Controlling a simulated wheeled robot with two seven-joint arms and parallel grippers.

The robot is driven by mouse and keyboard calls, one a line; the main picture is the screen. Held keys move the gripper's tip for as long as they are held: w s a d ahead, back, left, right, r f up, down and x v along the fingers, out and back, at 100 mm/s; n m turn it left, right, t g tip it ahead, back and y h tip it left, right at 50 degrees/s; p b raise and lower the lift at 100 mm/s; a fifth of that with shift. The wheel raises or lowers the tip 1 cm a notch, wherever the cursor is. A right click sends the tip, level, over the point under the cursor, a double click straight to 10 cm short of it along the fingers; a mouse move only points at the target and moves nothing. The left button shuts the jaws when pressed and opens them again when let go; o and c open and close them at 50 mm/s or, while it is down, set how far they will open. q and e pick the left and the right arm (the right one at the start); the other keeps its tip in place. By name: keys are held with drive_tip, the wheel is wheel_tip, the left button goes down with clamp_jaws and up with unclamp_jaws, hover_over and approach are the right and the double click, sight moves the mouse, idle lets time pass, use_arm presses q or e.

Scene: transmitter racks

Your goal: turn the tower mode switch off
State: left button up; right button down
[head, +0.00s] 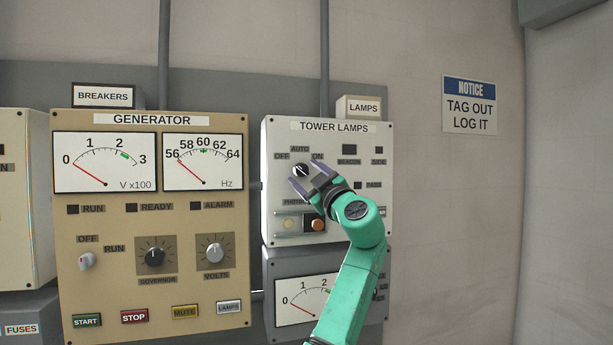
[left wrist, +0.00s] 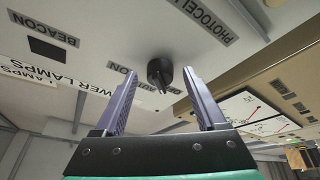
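The tower mode switch is a round black knob (head: 301,170) on the white TOWER LAMPS panel (head: 376,150), with OFF, AUTO and ON printed around it. In the left wrist view the knob (left wrist: 158,68) stands out from the panel between my fingertips. Which label its pointer faces is not clear. My left gripper (head: 306,176) is open in front of the knob, with one purple finger on each side in the left wrist view (left wrist: 159,78). The fingers do not appear closed on it. My right gripper is not in view.
Below the knob are the PHOTOCELL label and an orange round part (head: 318,225) close to my gripper. The tan GENERATOR panel (head: 150,190) with dials, knobs and buttons stands to the left. A NOTICE sign (head: 469,104) hangs on the bare wall at right.

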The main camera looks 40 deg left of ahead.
use_arm(q)
drive_tip(key=b+v, duration=0.7)
drive_tip(key=v, duration=0.7)
drive_tip(key=shift+s+d+f, duration=0.15)
drive_tip(key=shift+s+d, duration=0.05)
drive_tip(key=shift+d, duration=0.05)
